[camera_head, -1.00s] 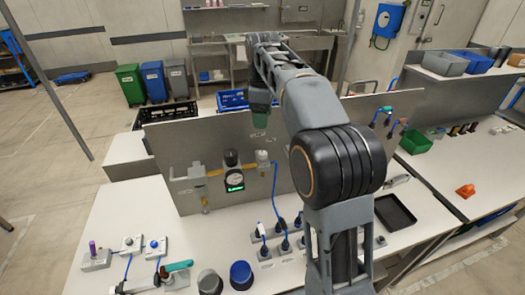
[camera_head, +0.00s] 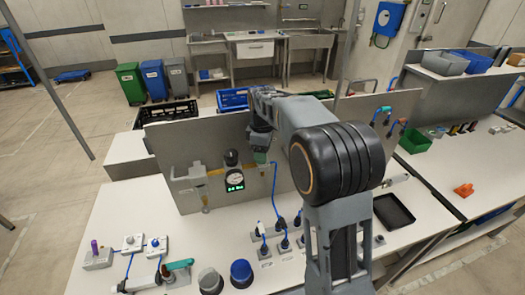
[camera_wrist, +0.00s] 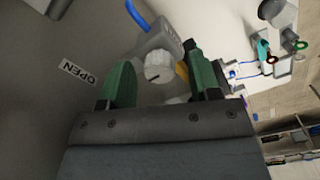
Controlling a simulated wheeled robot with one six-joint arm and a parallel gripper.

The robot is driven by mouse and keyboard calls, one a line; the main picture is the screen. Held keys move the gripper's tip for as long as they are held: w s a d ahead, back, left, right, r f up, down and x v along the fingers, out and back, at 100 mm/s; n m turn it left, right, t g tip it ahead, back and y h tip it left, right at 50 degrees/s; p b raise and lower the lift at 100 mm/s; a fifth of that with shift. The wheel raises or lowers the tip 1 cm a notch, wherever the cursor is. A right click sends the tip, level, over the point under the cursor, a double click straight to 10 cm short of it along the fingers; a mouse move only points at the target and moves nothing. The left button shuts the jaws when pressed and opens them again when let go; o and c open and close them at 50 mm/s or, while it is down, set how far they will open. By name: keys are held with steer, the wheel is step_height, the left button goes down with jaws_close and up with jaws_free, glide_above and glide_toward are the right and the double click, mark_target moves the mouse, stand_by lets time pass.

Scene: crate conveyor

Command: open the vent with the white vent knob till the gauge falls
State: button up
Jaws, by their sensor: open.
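The white vent knob (camera_wrist: 159,66) sits on a grey fitting on the panel, with a blue hose running from it. In the wrist view it shows just beyond and between the green fingertips of my gripper (camera_wrist: 160,80), which is open. Whether a finger touches it I cannot tell. In the head view my gripper (camera_head: 260,156) covers the knob. The round gauge (camera_head: 236,181) with a lit green display is on the panel to the left; its reading is too small to tell.
A black-topped fitting (camera_head: 231,157) stands above the gauge. Blue cables and plugs (camera_head: 281,223) lie below on the bench. A black tray (camera_head: 394,211) is at right. The bench front-left holds small switch boxes.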

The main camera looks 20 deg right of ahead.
steer(key=shift+c, duration=0.2)
steer(key=c, duration=0.9)
steer(key=shift+m, duration=0.4)
steer(key=m, duration=1.3)
steer(key=shift+m, duration=2.2)
